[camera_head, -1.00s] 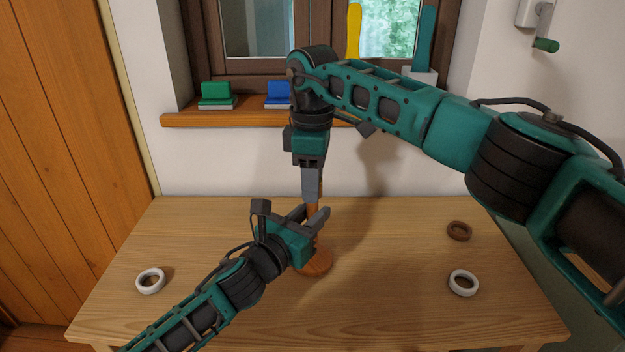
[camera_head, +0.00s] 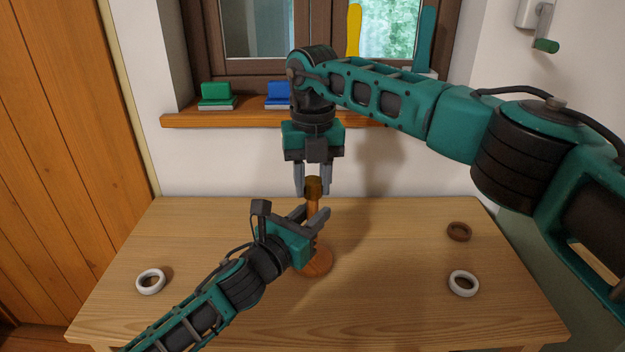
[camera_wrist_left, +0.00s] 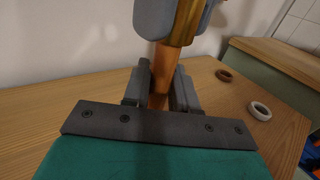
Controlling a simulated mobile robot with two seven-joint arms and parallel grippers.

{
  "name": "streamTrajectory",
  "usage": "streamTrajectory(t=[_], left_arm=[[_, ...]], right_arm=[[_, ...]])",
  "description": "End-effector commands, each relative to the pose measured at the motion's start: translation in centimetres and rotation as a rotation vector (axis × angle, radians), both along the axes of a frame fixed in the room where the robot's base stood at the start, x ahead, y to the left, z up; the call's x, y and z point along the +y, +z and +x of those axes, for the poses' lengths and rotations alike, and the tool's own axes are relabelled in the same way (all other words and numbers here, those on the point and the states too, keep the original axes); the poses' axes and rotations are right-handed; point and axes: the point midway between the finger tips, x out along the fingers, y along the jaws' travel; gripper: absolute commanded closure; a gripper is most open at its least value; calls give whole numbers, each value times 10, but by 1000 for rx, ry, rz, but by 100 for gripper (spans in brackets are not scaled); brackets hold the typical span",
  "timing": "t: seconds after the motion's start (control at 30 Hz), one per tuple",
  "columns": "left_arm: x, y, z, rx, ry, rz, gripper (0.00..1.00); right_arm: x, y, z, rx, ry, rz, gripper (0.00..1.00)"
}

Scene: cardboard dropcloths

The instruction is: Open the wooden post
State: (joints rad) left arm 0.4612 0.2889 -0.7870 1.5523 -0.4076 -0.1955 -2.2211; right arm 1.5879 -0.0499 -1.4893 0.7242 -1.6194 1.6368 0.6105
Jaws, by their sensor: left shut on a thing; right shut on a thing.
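The wooden post (camera_head: 313,206) stands upright on a round base (camera_head: 318,262) in the middle of the table, with a darker brown cap (camera_head: 314,187) at its top. My left gripper (camera_head: 311,216) is shut on the post's shaft from the front left, partly hiding its lower part. In the left wrist view the orange shaft (camera_wrist_left: 161,88) stands between the left fingers. My right gripper (camera_head: 313,186) points down from above, shut on the cap with a finger on each side. In the left wrist view the grey right fingers flank the shiny cap (camera_wrist_left: 188,22).
Two white rings (camera_head: 150,281) and (camera_head: 463,283) lie at left and right of the wooden table (camera_head: 220,225). A brown ring (camera_head: 459,232) lies at right. Behind, the windowsill (camera_head: 235,118) holds a green block (camera_head: 216,93) and a blue block (camera_head: 279,93).

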Motion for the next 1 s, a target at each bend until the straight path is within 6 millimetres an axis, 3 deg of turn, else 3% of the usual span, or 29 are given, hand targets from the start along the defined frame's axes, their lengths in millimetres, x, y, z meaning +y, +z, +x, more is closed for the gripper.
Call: streamTrajectory(t=[1.0], left_arm=[[0,-1,0,1,0,1,100]], right_arm=[[0,2,-1,0,1916,0,100]])
